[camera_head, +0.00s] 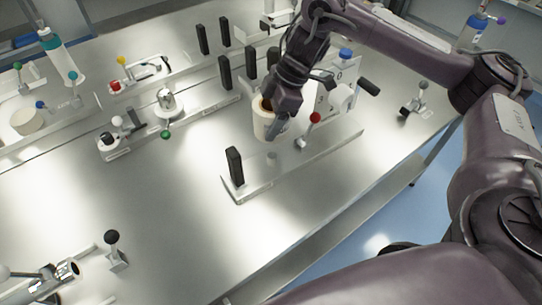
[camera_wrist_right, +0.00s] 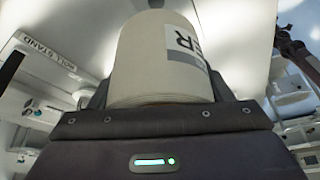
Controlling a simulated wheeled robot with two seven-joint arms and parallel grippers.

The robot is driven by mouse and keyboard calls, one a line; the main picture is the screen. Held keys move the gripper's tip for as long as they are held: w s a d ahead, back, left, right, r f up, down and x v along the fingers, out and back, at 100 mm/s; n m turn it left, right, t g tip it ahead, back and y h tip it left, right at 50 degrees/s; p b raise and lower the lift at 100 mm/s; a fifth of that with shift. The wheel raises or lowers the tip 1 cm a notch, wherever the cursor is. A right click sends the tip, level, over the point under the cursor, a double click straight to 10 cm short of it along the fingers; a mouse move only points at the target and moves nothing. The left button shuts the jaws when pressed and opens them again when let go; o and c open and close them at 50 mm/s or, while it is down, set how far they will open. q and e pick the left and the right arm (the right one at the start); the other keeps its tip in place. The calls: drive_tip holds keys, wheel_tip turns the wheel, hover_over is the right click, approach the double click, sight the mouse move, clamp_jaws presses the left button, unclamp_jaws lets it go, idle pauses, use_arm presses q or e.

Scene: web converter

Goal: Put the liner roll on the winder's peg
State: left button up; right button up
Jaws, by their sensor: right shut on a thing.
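The liner roll (camera_head: 262,124) is a cream cylinder with an orange-brown core end. My right gripper (camera_head: 277,114) is shut on it and holds it above the front base plate. In the right wrist view the roll (camera_wrist_right: 155,62) fills the space between the fingers, with a grey label ending in "ER". Below it, the metal base plate (camera_head: 300,166) carries a black upright (camera_head: 235,166), a small grey stub (camera_head: 272,155) and a panel with a red-knobbed lever (camera_head: 315,118). I cannot tell for certain which part is the winder's peg. My left gripper is not in view.
Several black posts (camera_head: 225,72) stand on rails behind the roll. A "ROLL STAND" label (camera_wrist_right: 49,51) shows in the wrist view. The table's front middle (camera_head: 160,225) is clear.

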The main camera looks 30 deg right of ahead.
drive_tip(key=b, duration=0.2)
hover_over(270, 156)
wheel_tip(270, 156, down, 9)
drive_tip(key=shift+w, duration=0.1)
wheel_tip(270, 156, down, 4)
drive_tip(key=shift+r+b, duration=0.2)
drive_tip(key=shift+b, duration=0.35)
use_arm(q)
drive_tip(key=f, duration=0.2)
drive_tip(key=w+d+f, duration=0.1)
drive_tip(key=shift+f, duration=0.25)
use_arm(e)
drive_tip(key=shift+f, duration=0.2)
drive_tip(key=shift+f, duration=0.1)
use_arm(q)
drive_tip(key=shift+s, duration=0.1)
use_arm(e)
drive_tip(key=o, duration=1.2)
use_arm(q)
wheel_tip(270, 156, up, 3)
drive_tip(key=p, duration=0.3)
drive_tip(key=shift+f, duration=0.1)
use_arm(e)
drive_tip(key=v, duration=1.2)
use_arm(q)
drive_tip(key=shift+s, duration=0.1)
